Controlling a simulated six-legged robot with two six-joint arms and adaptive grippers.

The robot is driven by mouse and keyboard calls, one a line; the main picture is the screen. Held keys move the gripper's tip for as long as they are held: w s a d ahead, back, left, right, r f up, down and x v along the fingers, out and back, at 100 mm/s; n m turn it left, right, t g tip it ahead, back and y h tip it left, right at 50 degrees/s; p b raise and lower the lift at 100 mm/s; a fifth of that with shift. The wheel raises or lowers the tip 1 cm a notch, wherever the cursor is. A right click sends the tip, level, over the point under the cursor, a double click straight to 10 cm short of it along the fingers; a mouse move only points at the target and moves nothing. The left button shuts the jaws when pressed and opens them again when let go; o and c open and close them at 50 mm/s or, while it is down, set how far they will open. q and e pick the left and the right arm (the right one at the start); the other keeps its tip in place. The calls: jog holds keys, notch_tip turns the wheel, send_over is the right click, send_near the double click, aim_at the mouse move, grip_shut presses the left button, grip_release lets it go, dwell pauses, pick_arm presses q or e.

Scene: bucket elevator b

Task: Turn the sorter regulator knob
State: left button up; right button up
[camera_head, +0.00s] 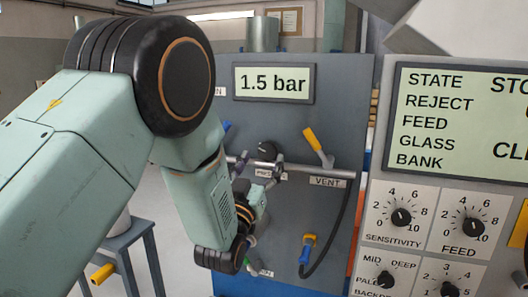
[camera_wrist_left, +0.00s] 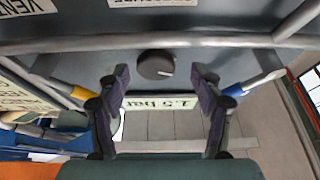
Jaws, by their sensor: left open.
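The regulator knob (camera_head: 267,149) is a dark round knob on the grey panel, below the 1.5 bar display (camera_head: 273,83). In the left wrist view the knob (camera_wrist_left: 156,65) shows with a pale mark, between my finger lines and beyond the tips. My left gripper (camera_head: 259,166) is open in front of the panel, its tips close to the knob from below in the head view. In the wrist view both fingers of the gripper (camera_wrist_left: 160,77) stand apart with nothing between them. I cannot tell whether they touch the knob. My right gripper is not in view.
A horizontal pipe (camera_head: 312,173) crosses the panel just below the knob. A yellow-handled valve (camera_head: 312,140) sits to its right above the VENT label (camera_head: 328,182). A black hose (camera_head: 338,225) hangs below. A control panel (camera_head: 432,184) with several dials stands at right.

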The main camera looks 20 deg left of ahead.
pick_arm(q)
jog(key=shift+w+d+r, duration=0.2)
jog(key=shift+w+d, duration=0.05)
jog(key=shift+w, duration=0.3)
jog(key=shift+w+d+r, duration=0.2)
jog(key=shift+w+d, duration=0.05)
jog(key=shift+w, duration=0.25)
jog(key=shift+s+a, duration=0.15)
jog(key=shift+a, duration=0.25)
jog(key=shift+c, duration=0.5)
jog(key=shift+w+d, duration=0.2)
jog(key=shift+d, duration=0.1)
jog(key=c, duration=0.6)
jog(key=shift+a, duration=0.15)
jog(key=c, duration=0.4)
